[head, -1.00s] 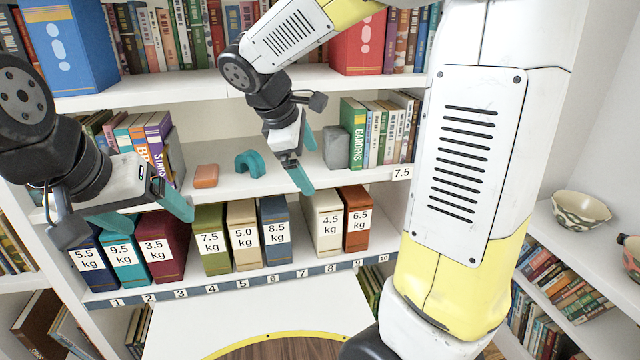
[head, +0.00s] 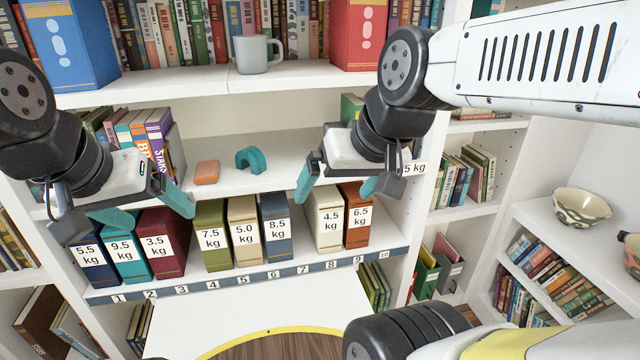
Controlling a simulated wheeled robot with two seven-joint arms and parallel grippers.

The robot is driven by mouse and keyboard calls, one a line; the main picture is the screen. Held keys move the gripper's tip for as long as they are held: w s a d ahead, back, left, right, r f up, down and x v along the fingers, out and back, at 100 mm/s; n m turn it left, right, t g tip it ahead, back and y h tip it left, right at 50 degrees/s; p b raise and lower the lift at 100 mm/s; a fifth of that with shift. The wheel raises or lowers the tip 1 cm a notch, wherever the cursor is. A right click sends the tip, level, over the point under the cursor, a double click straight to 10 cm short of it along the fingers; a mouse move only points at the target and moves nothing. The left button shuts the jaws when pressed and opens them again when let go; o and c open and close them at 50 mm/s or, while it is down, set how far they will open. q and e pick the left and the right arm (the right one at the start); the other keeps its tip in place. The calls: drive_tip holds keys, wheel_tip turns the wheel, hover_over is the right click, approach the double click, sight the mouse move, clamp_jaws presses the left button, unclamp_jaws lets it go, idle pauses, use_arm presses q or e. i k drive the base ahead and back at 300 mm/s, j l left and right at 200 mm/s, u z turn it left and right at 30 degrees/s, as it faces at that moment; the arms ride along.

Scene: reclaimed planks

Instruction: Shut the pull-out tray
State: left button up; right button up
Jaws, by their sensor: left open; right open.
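The pull-out tray (head: 230,318) looks to be the plain white board sticking out below the numbered shelf edge. Its front part is hidden behind a yellow-rimmed wooden surface (head: 270,345). My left gripper (head: 145,208) is open with teal fingers, in front of the left boxes and above the tray's level. My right gripper (head: 336,188) is open and empty, in front of the middle shelf's right part, just above the 4.5 kg and 6.5 kg boxes. Neither gripper touches the tray.
Weight-labelled boxes (head: 243,233) stand in a row on the numbered shelf (head: 255,276). An orange block (head: 207,173) and a teal arch (head: 250,160) lie on the shelf above. A grey mug (head: 257,54) is higher up. A bowl (head: 581,207) sits at right.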

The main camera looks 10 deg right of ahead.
sight(187, 326)
drive_tip(key=k+j, duration=0.35)
drive_tip(key=k, duration=0.2)
drive_tip(key=k+z, duration=0.5)
drive_tip(key=i+j, duration=0.05)
drive_tip(key=i, duration=0.05)
